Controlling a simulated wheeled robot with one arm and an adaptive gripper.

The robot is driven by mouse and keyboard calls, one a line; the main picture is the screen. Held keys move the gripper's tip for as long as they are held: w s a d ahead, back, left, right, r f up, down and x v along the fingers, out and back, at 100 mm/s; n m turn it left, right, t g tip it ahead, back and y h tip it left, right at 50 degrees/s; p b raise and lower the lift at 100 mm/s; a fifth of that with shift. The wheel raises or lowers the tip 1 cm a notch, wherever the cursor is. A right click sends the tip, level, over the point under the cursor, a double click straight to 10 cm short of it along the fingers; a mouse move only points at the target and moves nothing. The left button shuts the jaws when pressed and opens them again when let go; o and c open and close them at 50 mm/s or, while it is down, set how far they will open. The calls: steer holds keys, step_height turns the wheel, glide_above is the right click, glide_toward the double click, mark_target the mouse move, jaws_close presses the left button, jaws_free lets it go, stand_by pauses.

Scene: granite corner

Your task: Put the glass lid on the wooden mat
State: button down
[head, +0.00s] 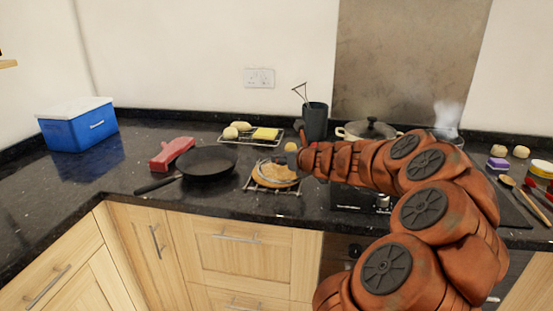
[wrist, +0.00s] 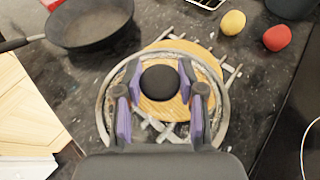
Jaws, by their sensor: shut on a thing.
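The glass lid (wrist: 226,125) has a pale rim and a black knob (wrist: 160,82). My gripper (wrist: 160,96) is shut on this knob, with a purple-padded finger on either side. The round wooden mat (wrist: 192,50) lies on a wire trivet and shows through the glass and beyond the rim's upper right. The lid overlaps much of the mat but sits off towards the lower left in the wrist view. In the head view my gripper (head: 290,160) is over the mat (head: 268,180). I cannot tell whether lid and mat touch.
A black frying pan (head: 207,163) stands left of the mat, with a red object (head: 172,153) behind it. A wire rack (head: 250,138) holding food is behind. A yellow ball (wrist: 233,22) and a red ball (wrist: 276,38) lie nearby. The counter's front edge is close.

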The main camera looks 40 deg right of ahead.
steer(key=w+d, duration=0.1)
steer(key=w, duration=0.1)
steer(key=w+d, duration=0.1)
steer(key=w, duration=0.1)
steer(key=w+d, duration=0.1)
steer(key=w, duration=0.1)
steer(key=shift+w+d+f+p, duration=0.1)
steer(key=shift+d+f+p, duration=0.1)
steer(key=shift+f+p, duration=0.1)
steer(key=shift+w+d+f, duration=0.1)
steer(key=shift+w+f, duration=0.1)
steer(key=shift+f, duration=0.05)
steer(key=shift+f+b, duration=0.45)
steer(key=shift+f, duration=1)
steer(key=c, duration=0.7)
jaws_free()
steer(key=shift+s+f, duration=0.1)
steer(key=v, duration=1.2)
